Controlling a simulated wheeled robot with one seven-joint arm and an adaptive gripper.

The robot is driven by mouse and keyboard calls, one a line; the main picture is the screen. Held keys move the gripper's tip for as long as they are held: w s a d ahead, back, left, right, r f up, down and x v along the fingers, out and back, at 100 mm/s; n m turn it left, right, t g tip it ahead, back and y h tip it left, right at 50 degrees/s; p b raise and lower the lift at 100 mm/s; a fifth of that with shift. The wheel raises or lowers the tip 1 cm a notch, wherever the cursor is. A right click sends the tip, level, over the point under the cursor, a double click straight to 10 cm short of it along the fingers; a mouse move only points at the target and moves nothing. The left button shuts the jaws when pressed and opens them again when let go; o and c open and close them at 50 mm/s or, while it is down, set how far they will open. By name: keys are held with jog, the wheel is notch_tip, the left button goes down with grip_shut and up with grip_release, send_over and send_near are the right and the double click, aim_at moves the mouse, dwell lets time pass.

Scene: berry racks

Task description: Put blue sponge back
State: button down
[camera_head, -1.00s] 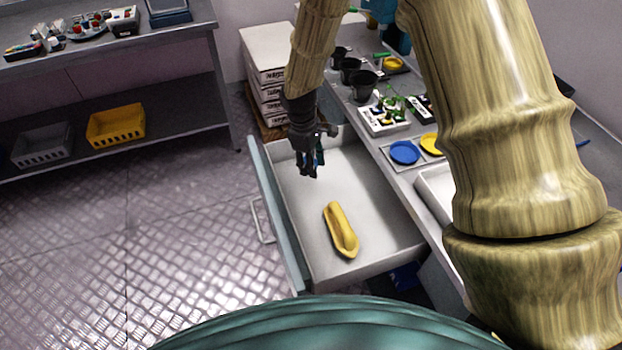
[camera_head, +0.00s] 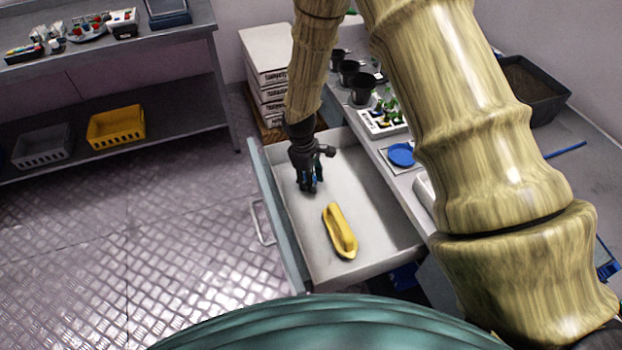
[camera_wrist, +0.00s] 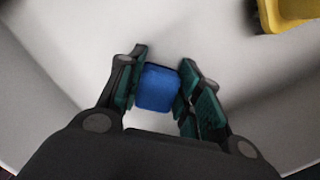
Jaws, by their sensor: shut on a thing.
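The blue sponge (camera_wrist: 157,88) is between the fingers of my gripper (camera_wrist: 160,92) in the wrist view, with a finger pad against each side. In the head view my gripper (camera_head: 310,186) points down inside the open white drawer (camera_head: 373,236), and only a sliver of blue shows at its fingers. The drawer floor lies below the sponge; I cannot tell whether the sponge touches it. A yellow boat-shaped thing (camera_head: 340,232) lies in the drawer, nearer the camera than my gripper. Its edge also shows at the top right of the wrist view (camera_wrist: 290,12).
The drawer's front panel (camera_head: 277,215) stands out over the metal floor. The worktop at right bears black pots (camera_head: 362,88), a seedling tray (camera_head: 383,123) and a blue disc (camera_head: 401,154). Stacked boxes (camera_head: 268,55) stand behind the drawer. A shelf with a yellow basket (camera_head: 116,126) is at left.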

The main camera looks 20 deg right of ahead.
jog(key=shift+f, duration=0.1)
jog(key=c, duration=1)
grip_release()
jog(key=r, duration=0.4)
jog(key=a+r+b, duration=0.1)
jog(key=r, duration=0.3)
jog(key=w+r+b, duration=0.1)
jog(key=r, duration=0.3)
jog(key=shift+w+a, duration=0.1)
jog(key=shift+a, duration=0.1)
